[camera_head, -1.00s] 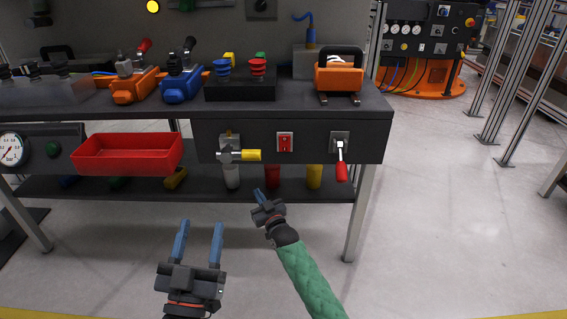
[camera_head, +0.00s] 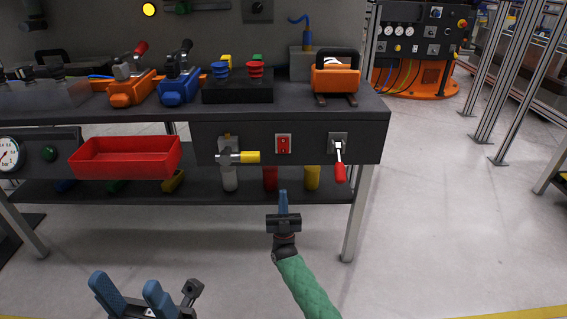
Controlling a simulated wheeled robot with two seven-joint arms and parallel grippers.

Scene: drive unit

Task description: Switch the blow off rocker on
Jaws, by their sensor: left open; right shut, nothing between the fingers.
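A red rocker switch (camera_head: 283,144) in a pale frame sits on the dark front panel (camera_head: 312,131) under the bench top. No label on it is legible, and its position is too small to tell. My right gripper (camera_head: 283,197) is shut and empty, with its blue fingers pointing up towards the panel. In the picture it is below the rocker and apart from it. My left gripper (camera_head: 125,287) is open and empty at the bottom left, away from the panel.
Left of the rocker is a valve with a yellow handle (camera_head: 245,157). Right of it is a lever with a red grip (camera_head: 340,172). A red tray (camera_head: 125,157) hangs further left. Coloured cylinders stand on the lower shelf (camera_head: 210,185).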

